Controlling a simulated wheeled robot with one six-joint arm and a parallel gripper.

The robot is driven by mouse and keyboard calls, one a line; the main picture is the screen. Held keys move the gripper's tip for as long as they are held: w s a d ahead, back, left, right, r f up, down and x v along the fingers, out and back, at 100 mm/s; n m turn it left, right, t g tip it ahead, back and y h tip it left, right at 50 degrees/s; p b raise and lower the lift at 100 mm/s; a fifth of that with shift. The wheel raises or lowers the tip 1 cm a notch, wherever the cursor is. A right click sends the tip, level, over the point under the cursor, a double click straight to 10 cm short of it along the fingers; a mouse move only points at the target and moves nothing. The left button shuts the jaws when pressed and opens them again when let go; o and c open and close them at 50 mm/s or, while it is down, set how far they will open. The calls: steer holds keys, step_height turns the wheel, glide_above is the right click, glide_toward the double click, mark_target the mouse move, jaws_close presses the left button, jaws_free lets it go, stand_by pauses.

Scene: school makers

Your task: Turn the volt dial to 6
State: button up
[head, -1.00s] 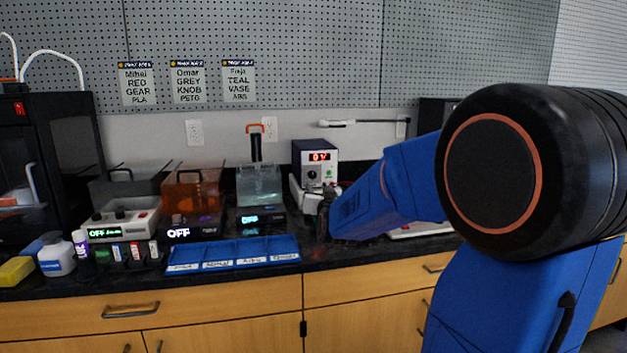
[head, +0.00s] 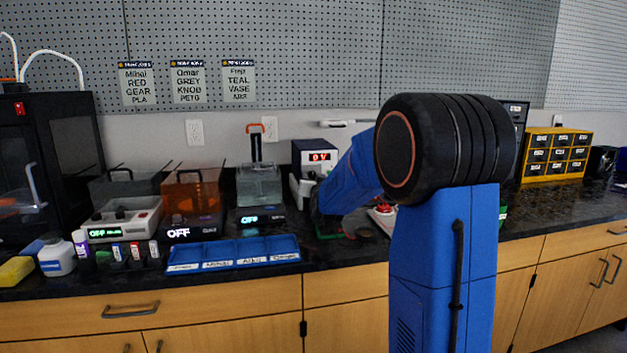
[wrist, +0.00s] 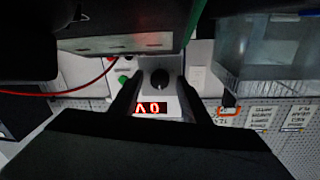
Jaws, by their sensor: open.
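The power supply (head: 320,158) stands at the back of the counter, and its red display reads 0 V. In the wrist view the display (wrist: 150,107) appears upside down. The black volt dial (wrist: 160,79) is beside the display on the pale front panel. My gripper (wrist: 158,84) is open, with one dark finger on each side of the dial in the picture. I cannot tell whether the fingers touch it. In the head view my arm hides the dial and most of the gripper.
A clear tank (head: 258,186) stands left of the supply, with an orange-lidded box (head: 191,196) further left. A blue divided tray (head: 232,254) lies in front. A red cable (wrist: 82,89) runs beside the panel. A yellow drawer cabinet (head: 555,154) stands at the right.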

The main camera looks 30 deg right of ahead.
steer(key=shift+c, duration=0.4)
steer(key=c, duration=1)
steer(key=shift+o, duration=0.2)
steer(key=shift+m, duration=0.4)
steer(key=m, duration=0.4)
steer(key=shift+r+m, duration=0.1)
steer(key=shift+m, duration=0.2)
steer(key=m, duration=0.5)
steer(key=shift+y, duration=0.4)
steer(key=m, duration=0.6)
steer(key=shift+r+y, duration=0.1)
steer(key=shift+y, duration=0.2)
steer(key=m, duration=0.6)
steer(key=shift+d+y, duration=0.1)
steer(key=shift+y, duration=0.2)
